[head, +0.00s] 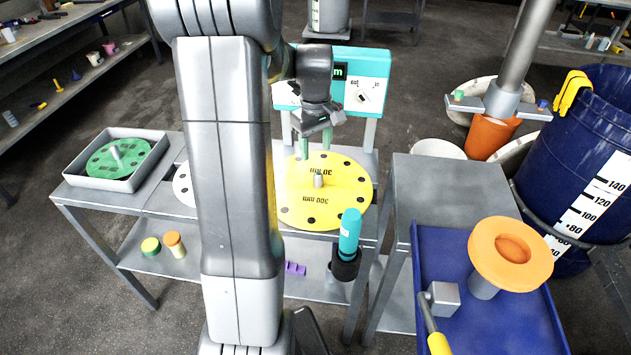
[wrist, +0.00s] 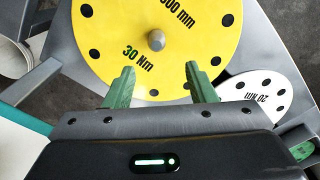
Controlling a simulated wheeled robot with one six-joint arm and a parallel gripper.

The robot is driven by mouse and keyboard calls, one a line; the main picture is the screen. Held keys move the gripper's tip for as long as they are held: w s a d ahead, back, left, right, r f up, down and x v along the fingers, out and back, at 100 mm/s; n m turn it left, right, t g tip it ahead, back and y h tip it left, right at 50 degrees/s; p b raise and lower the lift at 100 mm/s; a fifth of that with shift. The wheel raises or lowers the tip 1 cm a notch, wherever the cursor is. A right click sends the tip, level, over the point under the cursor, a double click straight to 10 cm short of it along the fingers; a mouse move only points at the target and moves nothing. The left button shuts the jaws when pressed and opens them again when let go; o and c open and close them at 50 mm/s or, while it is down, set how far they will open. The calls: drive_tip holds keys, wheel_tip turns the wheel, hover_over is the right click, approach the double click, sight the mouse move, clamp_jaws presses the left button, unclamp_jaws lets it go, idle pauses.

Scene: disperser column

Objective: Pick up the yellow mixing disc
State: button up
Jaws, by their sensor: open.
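The yellow mixing disc (head: 338,204) lies flat on a grey metal table. It has black holes near its rim, black "300 mm" text and a grey stub (head: 319,180) at its centre. In the head view my arm hides its left part. In the wrist view the yellow disc (wrist: 205,50) fills the upper middle, with its stub (wrist: 156,40) beyond my fingers. My gripper (head: 318,145) is above the disc's far side. Its green fingers (wrist: 160,88) are apart with nothing between them, and the stub is ahead of the gap.
A white disc (wrist: 262,92) lies beside the yellow one. A green disc (head: 108,160) sits in a grey tray (head: 150,163) at left. A turquoise control panel (head: 375,62) rises behind.

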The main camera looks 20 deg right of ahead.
sight(318, 173)
wheel_tip(318, 173, down, 5)
drive_tip(key=shift+f, duration=0.15)
drive_tip(key=shift+s+d+f, duration=0.1)
drive_tip(key=shift+d+f, duration=0.05)
drive_tip(key=shift+f, duration=1.2)
drive_tip(key=shift+s+d+f, duration=0.1)
drive_tip(key=shift+d+f, duration=0.05)
drive_tip(key=shift+f, duration=1.2)
drive_tip(key=shift+c, duration=0.4)
drive_tip(key=shift+w, duration=0.1)
clamp_jaws()
